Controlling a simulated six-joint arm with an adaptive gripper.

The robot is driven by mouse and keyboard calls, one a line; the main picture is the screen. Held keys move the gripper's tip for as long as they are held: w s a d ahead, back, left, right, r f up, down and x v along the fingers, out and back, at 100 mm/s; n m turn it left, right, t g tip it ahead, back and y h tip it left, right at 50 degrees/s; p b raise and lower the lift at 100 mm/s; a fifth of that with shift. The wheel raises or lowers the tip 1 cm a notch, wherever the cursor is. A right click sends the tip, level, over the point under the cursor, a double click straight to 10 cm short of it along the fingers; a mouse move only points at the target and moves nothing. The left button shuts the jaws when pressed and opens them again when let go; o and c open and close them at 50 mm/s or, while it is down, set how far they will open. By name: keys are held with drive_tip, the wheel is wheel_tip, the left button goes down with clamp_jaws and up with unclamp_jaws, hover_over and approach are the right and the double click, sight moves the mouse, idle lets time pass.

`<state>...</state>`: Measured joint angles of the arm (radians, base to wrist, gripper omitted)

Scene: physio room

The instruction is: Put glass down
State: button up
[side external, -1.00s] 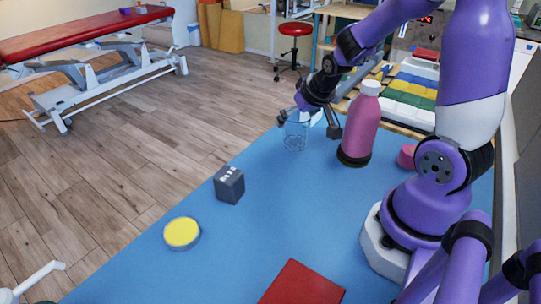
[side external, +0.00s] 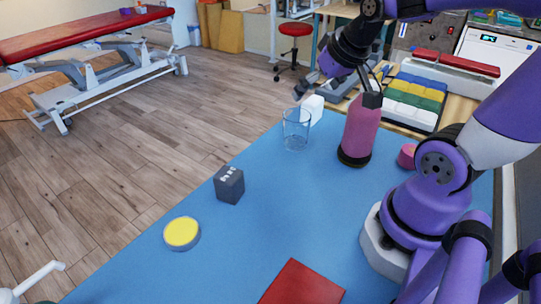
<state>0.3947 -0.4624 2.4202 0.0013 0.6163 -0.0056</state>
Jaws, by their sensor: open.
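A clear glass (side external: 296,130) stands upright on the blue table (side external: 265,245) near its far edge, apart from my gripper. My gripper (side external: 335,92) is open and empty. It is above and behind the glass, to the right, with one finger at the left and the other in front of the top of the pink bottle (side external: 360,130). I cannot tell whether that finger touches the bottle.
A grey block (side external: 229,184), a yellow-topped round tin (side external: 182,233) and a red flat item (side external: 302,285) lie on the table. A white object (side external: 314,106) is behind the glass. A pink roll (side external: 407,156) is right of the bottle. The table's middle is clear.

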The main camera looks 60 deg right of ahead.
drive_tip(key=s+a+r+n+y, duration=0.1)
drive_tip(key=s+a+n, duration=0.3)
drive_tip(key=a, duration=0.6)
drive_tip(key=shift+y, duration=0.8)
